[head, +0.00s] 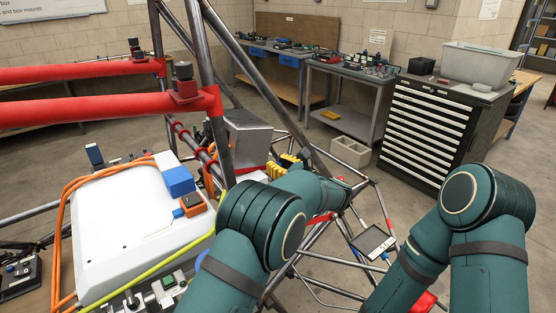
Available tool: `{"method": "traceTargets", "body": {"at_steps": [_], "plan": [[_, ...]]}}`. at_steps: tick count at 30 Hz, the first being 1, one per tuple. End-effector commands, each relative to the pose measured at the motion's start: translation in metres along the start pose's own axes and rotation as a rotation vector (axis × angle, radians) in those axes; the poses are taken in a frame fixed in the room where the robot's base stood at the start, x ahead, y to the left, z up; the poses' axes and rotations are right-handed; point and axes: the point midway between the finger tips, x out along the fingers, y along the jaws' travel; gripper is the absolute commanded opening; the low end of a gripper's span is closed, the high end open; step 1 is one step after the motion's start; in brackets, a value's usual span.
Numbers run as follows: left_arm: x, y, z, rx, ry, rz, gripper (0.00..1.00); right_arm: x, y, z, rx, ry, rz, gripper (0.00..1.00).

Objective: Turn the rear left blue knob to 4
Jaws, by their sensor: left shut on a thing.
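The head view looks over a tube chassis (213,150). My left arm reaches forward across its middle, and its wrist end shows near the frame tubes. My left gripper (337,195) is small and mostly masked by the arm. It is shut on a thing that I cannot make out. A blue round part (201,262) shows partly beside my left forearm; I cannot tell whether it is a knob. I cannot pick out the rear left blue knob or any dial number. My right arm is at the right, bent downward; its gripper is not visible.
A white box (125,235) carries a blue block (180,181) and an orange-black part (192,204). Red padded bars (100,108) cross the upper left. A grey box (249,135) stands behind. A drawer cabinet (432,130) and workbenches stand farther back, with open floor before them.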

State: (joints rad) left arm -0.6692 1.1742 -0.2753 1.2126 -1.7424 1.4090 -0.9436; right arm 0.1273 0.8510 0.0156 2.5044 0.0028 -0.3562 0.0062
Motion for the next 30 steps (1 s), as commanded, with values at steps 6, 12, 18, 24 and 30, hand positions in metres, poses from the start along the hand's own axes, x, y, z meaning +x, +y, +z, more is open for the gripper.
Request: {"method": "traceTargets", "body": {"at_steps": [6,12,18,24,30], "plan": [[0.0004,-0.0006,0.002,-0.002,-0.003,0.099,0.0,-0.0087,-0.0032,-0.0039,0.003,0.008,0.001,0.48],[0.0006,-0.0004,0.0015,-0.002,-0.003,0.145,0.0,-0.0112,-0.0042,-0.0056,0.004,0.012,0.001,0.48],[0.0009,-0.0002,0.0011,-0.001,-0.002,0.158,0.0,-0.0116,-0.0043,-0.006,0.004,0.013,0.001,0.48],[0.001,-0.0001,0.0011,-0.001,-0.002,0.158,0.0,-0.0115,-0.0043,-0.006,0.004,0.013,0.001,0.48],[0.0009,-0.0001,0.0009,-0.001,-0.002,0.157,0.57,-0.0115,-0.0043,-0.0059,0.004,0.013,0.001,0.48]]}}
